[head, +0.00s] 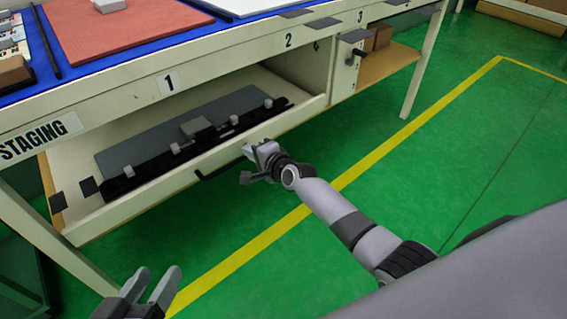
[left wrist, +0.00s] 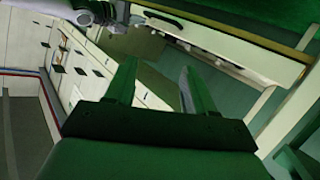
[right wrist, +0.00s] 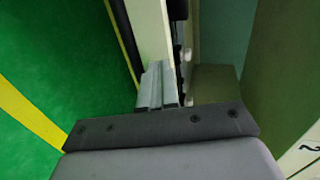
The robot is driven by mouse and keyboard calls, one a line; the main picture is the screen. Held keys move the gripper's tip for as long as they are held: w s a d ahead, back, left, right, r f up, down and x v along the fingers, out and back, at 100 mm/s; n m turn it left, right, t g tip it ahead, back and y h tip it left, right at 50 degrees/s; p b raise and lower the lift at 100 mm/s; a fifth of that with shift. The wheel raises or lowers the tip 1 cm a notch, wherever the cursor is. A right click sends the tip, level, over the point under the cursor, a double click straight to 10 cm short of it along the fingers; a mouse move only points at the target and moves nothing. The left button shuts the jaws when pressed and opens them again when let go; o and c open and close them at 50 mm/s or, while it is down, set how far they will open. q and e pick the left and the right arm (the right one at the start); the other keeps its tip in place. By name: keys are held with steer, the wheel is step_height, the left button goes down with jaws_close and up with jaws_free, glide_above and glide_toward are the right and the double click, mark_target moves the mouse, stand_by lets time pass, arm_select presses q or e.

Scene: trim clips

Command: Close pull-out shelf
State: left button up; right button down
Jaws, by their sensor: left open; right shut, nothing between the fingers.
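The pull-out shelf (head: 110,217) is a cream tray under the bench, drawn partly out, with a black handle (head: 203,176) on its front board. A grey panel (head: 150,127) and a black strip with several grey clips lie in it. My right gripper (head: 250,152) is shut and empty at the front board, right of the handle. In the right wrist view its fingertips (right wrist: 160,72) overlap the cream board (right wrist: 150,30); contact cannot be told. My left gripper (head: 158,283) is open and empty, low in front of the shelf's left end. The left wrist view also shows the shelf front (left wrist: 235,42).
The bench front (head: 225,62) carries a STAGING label and numbers 1 to 3. A red mat (head: 125,28) lies on top. An open cubby (head: 385,62) with brown boxes is at the right. The green floor (head: 470,130) with a yellow line is clear in front.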

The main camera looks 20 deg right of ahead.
steer(key=s+a+r+n+g+p, duration=0.1)
steer(key=s+r+n+p, duration=0.25)
steer(key=s+n, duration=0.85)
steer(key=s+a+r+n+g+p, duration=0.15)
steer(key=s+r+n, duration=0.35)
steer(key=s, duration=1.4)
arm_select(q)
steer(key=s+a+r+y+p, duration=0.1)
steer(key=a+r+p, duration=0.2)
steer(key=p, duration=0.6)
steer(key=s+a+r+g+y+p, duration=0.1)
steer(key=s+a+r+y+p, duration=0.1)
steer(key=a+r+p, duration=0.2)
steer(key=s+a+r+y+p, duration=0.2)
steer(key=r+p, duration=0.6)
steer(key=p, duration=0.7)
steer(key=shift+a+r+g, duration=0.35)
steer(key=shift+a+g, duration=0.05)
steer(key=shift+a, duration=0.3)
arm_select(e)
steer(key=s+d+r+h, duration=0.1)
steer(key=s+d+r, duration=0.1)
steer(key=r, duration=0.5)
steer(key=s+d+r+h, duration=0.1)
steer(key=s+d+r, duration=0.1)
steer(key=d+r, duration=0.3)
step_height(320, 180, up, 3)
steer(key=shift+s+d+r+g, duration=0.1)
steer(key=shift+s+d+g, duration=0.05)
steer(key=shift+g, duration=0.3)
